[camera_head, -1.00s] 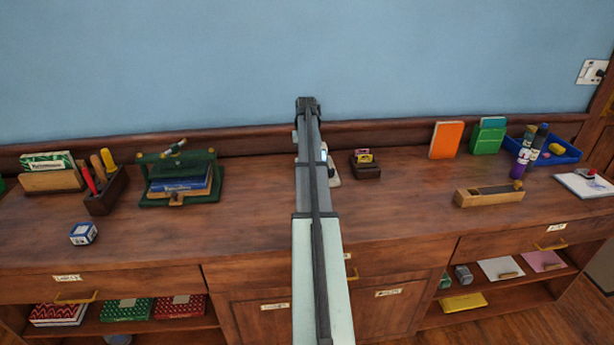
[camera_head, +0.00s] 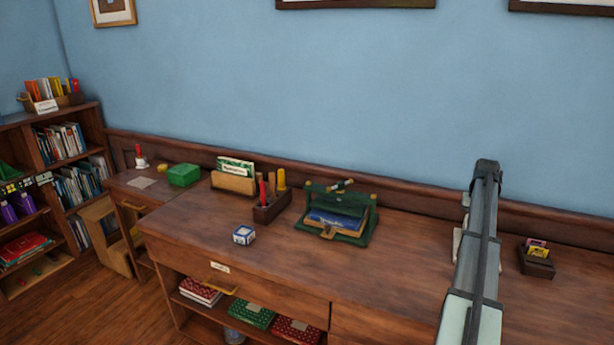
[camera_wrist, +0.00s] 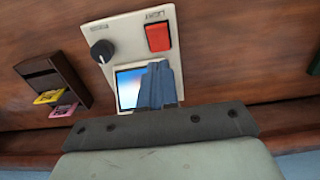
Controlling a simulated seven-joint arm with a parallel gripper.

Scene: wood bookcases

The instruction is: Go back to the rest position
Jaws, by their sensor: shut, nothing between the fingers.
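My arm rises over the right part of the desk in the head view, and its links hide the gripper's fingertips there. In the wrist view my gripper (camera_wrist: 158,85) is shut and empty, its fingers together. Behind the fingers is a light-coloured control panel (camera_wrist: 130,38) with a black knob (camera_wrist: 102,51), a red switch (camera_wrist: 158,37) and a small screen (camera_wrist: 128,87), which the fingers partly cover. I cannot tell whether the fingers touch the panel.
A small dark card holder (camera_head: 537,262) stands right of my arm. Left on the desk (camera_head: 400,262) are a green book stand (camera_head: 352,237), a tool holder (camera_head: 270,212), a blue-white cube (camera_head: 243,235) and a letter holder (camera_head: 232,182). A bookcase (camera_head: 90,132) stands far left.

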